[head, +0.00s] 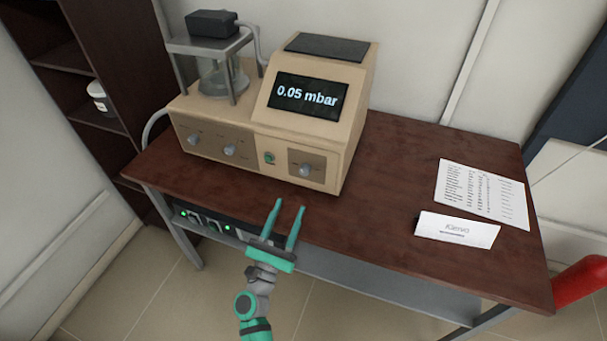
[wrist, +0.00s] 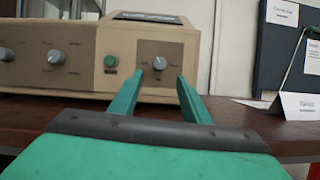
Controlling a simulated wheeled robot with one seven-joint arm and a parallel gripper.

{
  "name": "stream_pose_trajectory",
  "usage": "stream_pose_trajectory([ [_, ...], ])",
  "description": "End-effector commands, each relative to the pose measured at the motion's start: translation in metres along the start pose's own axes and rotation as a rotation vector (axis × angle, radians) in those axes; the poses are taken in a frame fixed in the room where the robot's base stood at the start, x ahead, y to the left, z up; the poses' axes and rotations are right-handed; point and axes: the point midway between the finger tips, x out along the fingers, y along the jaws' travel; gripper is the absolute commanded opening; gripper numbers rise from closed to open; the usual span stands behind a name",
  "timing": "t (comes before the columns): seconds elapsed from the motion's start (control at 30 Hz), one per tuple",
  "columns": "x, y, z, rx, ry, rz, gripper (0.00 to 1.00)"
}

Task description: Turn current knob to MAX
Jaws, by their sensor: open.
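The beige instrument (head: 315,130) stands on the dark wooden table, with a display reading 0.05 mbar (head: 307,96). A grey knob (head: 305,170) sits on the brown panel at the right of its front; it also shows in the wrist view (wrist: 159,63). Two more grey knobs (head: 194,140) (head: 230,150) are on the left panel. The labels are too small to read, so I cannot tell which knob is the current knob. My green gripper (head: 290,206) is open and empty, in front of the instrument and short of the right knob. In the wrist view the right knob shows between the fingertips (wrist: 158,80).
A green button (head: 269,157) sits left of the right knob. A glass vessel (head: 222,80) stands under a metal stand on the instrument. A printed sheet (head: 480,192) and a folded name card (head: 457,230) lie at the table's right. The table between instrument and papers is clear.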

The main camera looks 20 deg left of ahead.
Motion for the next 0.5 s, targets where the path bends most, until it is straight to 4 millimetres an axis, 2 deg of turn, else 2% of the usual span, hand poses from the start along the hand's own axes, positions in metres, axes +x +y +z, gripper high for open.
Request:
stream_pose_trajectory([
  [0.5,0.08,0.001,0.001,0.003,-0.002,0.003,0.43],
])
